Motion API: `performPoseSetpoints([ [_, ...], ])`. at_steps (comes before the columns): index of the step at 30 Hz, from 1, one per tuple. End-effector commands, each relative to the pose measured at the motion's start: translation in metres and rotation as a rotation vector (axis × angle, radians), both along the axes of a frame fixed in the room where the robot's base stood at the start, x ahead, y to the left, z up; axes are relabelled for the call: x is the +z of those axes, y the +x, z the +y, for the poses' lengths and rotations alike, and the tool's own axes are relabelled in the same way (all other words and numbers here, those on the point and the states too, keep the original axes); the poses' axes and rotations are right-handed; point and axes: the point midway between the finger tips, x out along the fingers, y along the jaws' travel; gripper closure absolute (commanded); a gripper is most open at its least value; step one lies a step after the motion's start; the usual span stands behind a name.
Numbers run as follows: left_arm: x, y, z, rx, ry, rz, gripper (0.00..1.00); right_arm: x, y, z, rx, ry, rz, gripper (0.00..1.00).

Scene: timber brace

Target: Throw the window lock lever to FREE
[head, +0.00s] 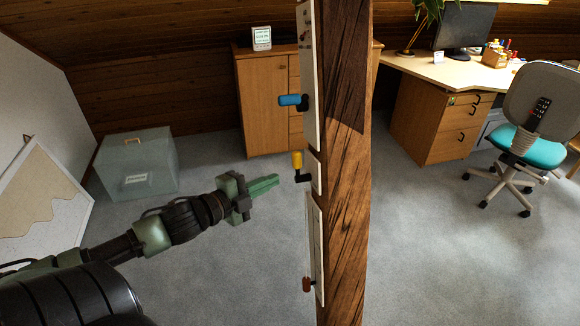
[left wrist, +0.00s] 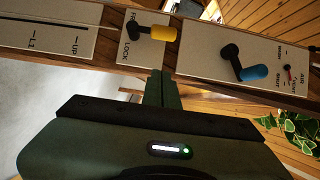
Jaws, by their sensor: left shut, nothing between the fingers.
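The window lock lever is a black crank with a yellow grip (head: 297,160) on a white plate on the timber post (head: 345,200). In the left wrist view the yellow grip (left wrist: 163,33) points right from its black pivot, beside a partly covered label starting "FR" and the label "LOCK". I cannot tell which label it is set to. My left gripper (head: 277,180) is shut and empty, left of the lever and a little below the grip. Its fingers (left wrist: 160,76) end close to the plate's edge in the wrist view, apart from the grip. My right gripper is out of view.
A blue-handled crank (head: 290,100) sits above the yellow one on the post, and a red-brown knob (head: 307,284) below. A translucent box (head: 137,165) stands at left, a wooden cabinet (head: 263,105) behind. A desk and chair (head: 540,110) stand right. Carpet around the post is clear.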

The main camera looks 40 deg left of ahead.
Motion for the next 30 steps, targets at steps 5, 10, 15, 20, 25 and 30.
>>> performPoseSetpoints([
  [5, -0.002, 0.029, -0.005, 0.002, -0.002, -0.004, 1.0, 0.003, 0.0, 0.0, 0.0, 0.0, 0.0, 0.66],
  [10, -0.006, 0.055, -0.01, 0.003, -0.004, -0.004, 1.0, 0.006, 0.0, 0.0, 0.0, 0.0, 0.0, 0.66],
  [15, -0.012, 0.08, -0.007, 0.005, 0.001, 0.0, 1.0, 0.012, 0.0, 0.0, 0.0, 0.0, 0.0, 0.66],
  [20, -0.019, 0.094, 0.003, 0.003, 0.0, 0.001, 1.0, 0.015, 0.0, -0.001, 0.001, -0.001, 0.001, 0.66],
  [25, -0.023, 0.1, 0.008, 0.003, -0.001, 0.002, 1.0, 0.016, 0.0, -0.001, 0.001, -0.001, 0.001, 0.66],
  [30, -0.023, 0.1, 0.008, 0.002, -0.001, 0.002, 1.0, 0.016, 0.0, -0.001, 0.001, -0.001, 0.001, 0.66],
])
